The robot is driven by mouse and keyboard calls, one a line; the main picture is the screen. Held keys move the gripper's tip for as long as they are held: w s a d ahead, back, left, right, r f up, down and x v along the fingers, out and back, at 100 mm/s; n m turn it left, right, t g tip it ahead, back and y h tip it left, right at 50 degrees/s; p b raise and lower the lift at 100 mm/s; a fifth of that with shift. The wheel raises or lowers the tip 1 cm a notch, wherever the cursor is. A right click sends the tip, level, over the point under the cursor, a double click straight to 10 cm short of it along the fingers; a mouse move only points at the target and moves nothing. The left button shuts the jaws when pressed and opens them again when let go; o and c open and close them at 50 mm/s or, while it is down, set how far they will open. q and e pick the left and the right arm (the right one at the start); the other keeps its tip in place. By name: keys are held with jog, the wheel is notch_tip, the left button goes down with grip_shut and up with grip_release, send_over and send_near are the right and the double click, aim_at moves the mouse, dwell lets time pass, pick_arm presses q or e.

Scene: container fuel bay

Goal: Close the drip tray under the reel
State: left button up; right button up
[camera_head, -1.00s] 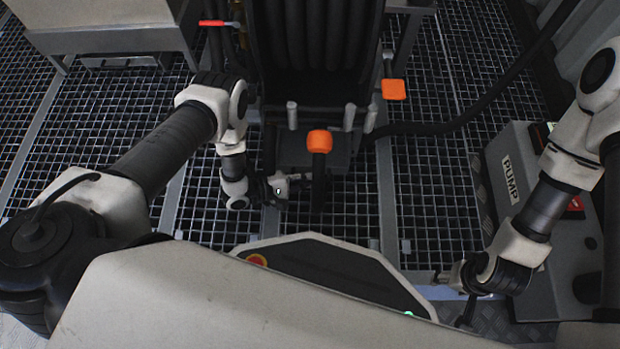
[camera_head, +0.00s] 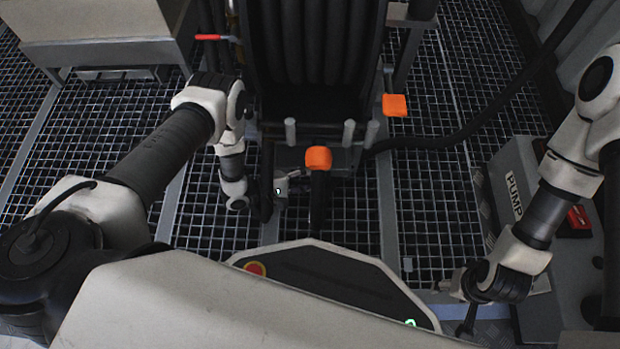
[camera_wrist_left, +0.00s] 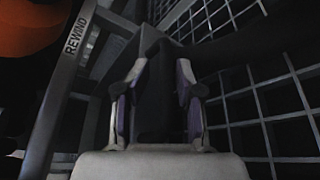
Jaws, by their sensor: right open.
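The reel (camera_head: 312,60) stands at the back centre in the head view. A dark grey box-like part low under its front (camera_head: 345,160) looks like the drip tray; how far out it is, I cannot tell. My left gripper (camera_head: 298,184) is low beside it. In the left wrist view its fingers (camera_wrist_left: 160,85) stand apart, with a dark shape between or behind them; I cannot tell if they touch it. My right gripper (camera_head: 447,284) is open and empty near the pump unit, away from the reel.
An orange knob (camera_head: 318,158) on a dark stalk stands by my left gripper. Another orange part (camera_head: 395,105) is right of the reel. A black hose (camera_head: 440,142) crosses to the right. The pump box (camera_head: 520,165) is at right.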

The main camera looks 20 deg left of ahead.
pick_arm(q)
jog(key=v, duration=1.2)
jog(key=shift+r, duration=0.1)
